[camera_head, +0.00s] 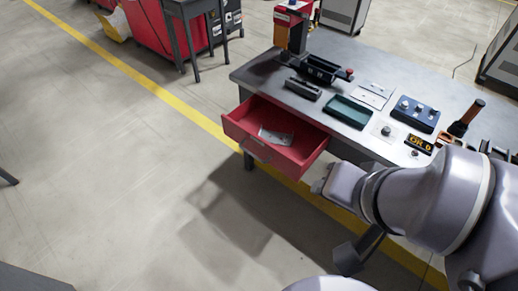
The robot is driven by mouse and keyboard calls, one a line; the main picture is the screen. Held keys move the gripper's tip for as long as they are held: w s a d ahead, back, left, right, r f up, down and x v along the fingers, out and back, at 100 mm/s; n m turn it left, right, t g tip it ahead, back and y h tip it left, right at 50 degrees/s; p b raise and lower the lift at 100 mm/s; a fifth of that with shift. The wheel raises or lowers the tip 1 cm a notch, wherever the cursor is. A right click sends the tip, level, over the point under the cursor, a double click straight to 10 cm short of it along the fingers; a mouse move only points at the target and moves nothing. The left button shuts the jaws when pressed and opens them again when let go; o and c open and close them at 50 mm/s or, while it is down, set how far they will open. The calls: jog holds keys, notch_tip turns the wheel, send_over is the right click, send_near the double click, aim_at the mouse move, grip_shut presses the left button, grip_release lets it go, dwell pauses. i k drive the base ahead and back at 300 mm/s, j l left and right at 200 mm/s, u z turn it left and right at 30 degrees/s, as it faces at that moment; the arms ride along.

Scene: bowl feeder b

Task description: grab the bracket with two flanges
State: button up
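A red drawer (250,133) stands pulled out from the front of the grey workbench (375,68). A flat, light grey piece (275,137) lies inside it towards the back; it may be the bracket, but its flanges are too small to make out. My arm reaches in from the right, and its end (322,186) is in front of the bench, to the right of the drawer and apart from it. I cannot make out the fingers of my gripper or anything held in it.
The bench top holds a black vise-like fixture (320,69), a dark block (303,89), a green tray (348,111), white plates (373,94) and a blue box (415,114). The floor left of the drawer is clear. A grey table (190,8) stands at the back.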

aim_at(287, 140)
jog(key=i+j+u, duration=0.2)
jog(key=i, duration=0.2)
jog(key=i+j+u, duration=0.15)
jog(key=i, duration=0.25)
jog(key=i+j+u, duration=0.2)
jog(key=i, duration=0.25)
